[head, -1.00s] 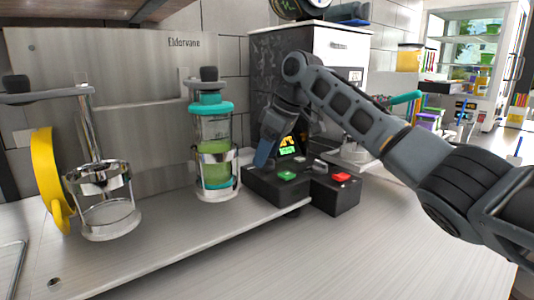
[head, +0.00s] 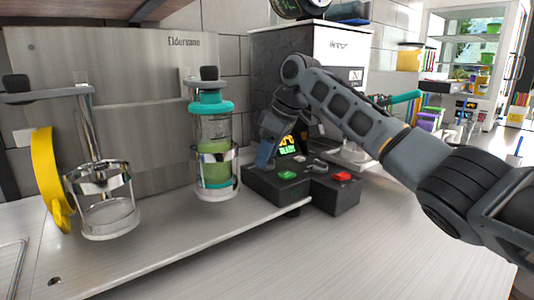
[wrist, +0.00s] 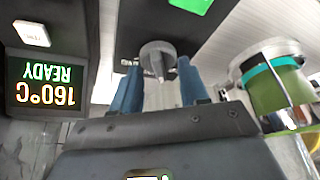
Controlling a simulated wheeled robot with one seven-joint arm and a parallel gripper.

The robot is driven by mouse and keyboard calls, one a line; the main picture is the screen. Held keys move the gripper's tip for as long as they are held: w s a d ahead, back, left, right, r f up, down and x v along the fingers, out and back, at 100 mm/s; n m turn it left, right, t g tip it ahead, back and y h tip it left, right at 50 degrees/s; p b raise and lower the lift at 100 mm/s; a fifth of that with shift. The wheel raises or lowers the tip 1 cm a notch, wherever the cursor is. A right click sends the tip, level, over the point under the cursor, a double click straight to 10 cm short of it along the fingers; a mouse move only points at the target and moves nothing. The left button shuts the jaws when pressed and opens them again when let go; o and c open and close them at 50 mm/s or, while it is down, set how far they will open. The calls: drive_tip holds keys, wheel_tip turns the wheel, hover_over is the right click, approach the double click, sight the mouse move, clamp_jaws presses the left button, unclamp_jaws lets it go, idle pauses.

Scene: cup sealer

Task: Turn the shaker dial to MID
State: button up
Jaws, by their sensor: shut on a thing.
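The grey dial (wrist: 158,57), a round knob with a raised pointer, shows in the wrist view on a dark panel. My gripper (wrist: 158,75) has its two blue fingers on either side of it, shut on it. In the head view my gripper (head: 266,153) reaches down to the left rear of the black control box (head: 334,197) and hides the dial. The dial's markings cannot be read. The shaker (head: 216,185) holds a green-filled cup with a teal lid, just left of the box; part of it shows in the wrist view (wrist: 275,88).
A green button (head: 287,175), a red button (head: 341,176) and grey switches sit on the box. A display (wrist: 46,85) reads 160°C READY. An empty metal ring holder (head: 105,205) and a yellow wheel (head: 46,170) stand at left. The front counter is clear.

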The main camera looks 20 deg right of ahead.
drive_tip(key=shift+r+m+p, duration=0.1)
drive_tip(key=shift+m+p, duration=0.2)
drive_tip(key=shift+p, duration=0.1)
drive_tip(key=m+t+p, duration=0.1)
drive_tip(key=m+p, duration=0.1)
drive_tip(key=p, duration=0.1)
drive_tip(key=shift+a+r+m+h, duration=0.1)
drive_tip(key=shift+m+h, duration=0.3)
drive_tip(key=shift+m+h+p, duration=0.4)
drive_tip(key=shift+m+p, duration=0.8)
drive_tip(key=shift+p, duration=0.1)
drive_tip(key=shift+f, duration=0.2)
drive_tip(key=o, duration=1)
drive_tip(key=shift+o, duration=0.2)
drive_tip(key=v, duration=0.7)
drive_tip(key=shift+s+r+b, duration=0.25)
drive_tip(key=shift+r+b, duration=0.1)
drive_tip(key=shift+b, duration=0.1)
